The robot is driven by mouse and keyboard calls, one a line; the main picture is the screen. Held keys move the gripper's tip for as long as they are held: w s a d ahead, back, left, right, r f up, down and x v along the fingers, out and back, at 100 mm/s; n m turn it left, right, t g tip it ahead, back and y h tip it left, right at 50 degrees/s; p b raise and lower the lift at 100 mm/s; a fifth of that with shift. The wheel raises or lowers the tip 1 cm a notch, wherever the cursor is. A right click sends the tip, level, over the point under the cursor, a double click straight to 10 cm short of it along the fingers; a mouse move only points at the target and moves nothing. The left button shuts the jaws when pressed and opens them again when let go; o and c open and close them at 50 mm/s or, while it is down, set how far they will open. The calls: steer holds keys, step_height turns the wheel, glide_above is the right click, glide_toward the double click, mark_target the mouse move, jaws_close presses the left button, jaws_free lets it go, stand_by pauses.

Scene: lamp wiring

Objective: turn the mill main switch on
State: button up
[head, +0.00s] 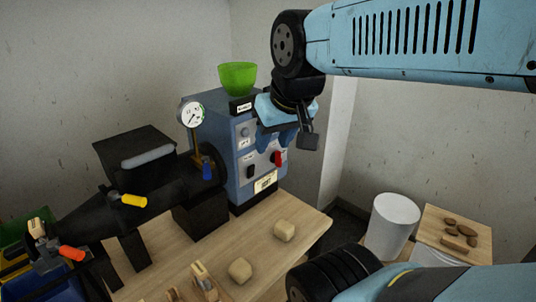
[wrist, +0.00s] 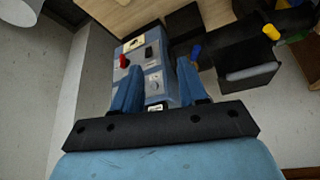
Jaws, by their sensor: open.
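The blue mill box (head: 219,118) stands on the wooden table, with a green hopper (head: 238,78) on top. Its front panel carries a red switch (head: 278,158), a black switch (head: 250,171) and a small dial (head: 244,131); the labels are too small to read. In the wrist view the red switch (wrist: 124,61) is near the left finger, and the black switch (wrist: 149,53) lies between the fingers. My gripper (head: 276,139) is open and empty in front of the panel's upper right, hiding part of it. It looks apart from the red switch.
A black machine body with a round gauge (head: 191,114) and a yellow handle (head: 133,200) extends left of the box. Pale blocks (head: 284,231) lie on the table (head: 222,246). A white bin (head: 390,226) and a wooden board with brown pieces (head: 459,232) stand right.

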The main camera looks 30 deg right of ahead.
steer(key=w+a+f+m+g+y, duration=0.1)
steer(key=w+f+m+g+y, duration=0.5)
steer(key=f, duration=0.3)
steer(key=m+t, duration=1.7)
steer(key=m, duration=0.9)
glide_toward(281, 157)
steer(key=x, duration=0.9)
steer(key=shift+w, duration=0.35)
steer(key=shift+c, duration=0.4)
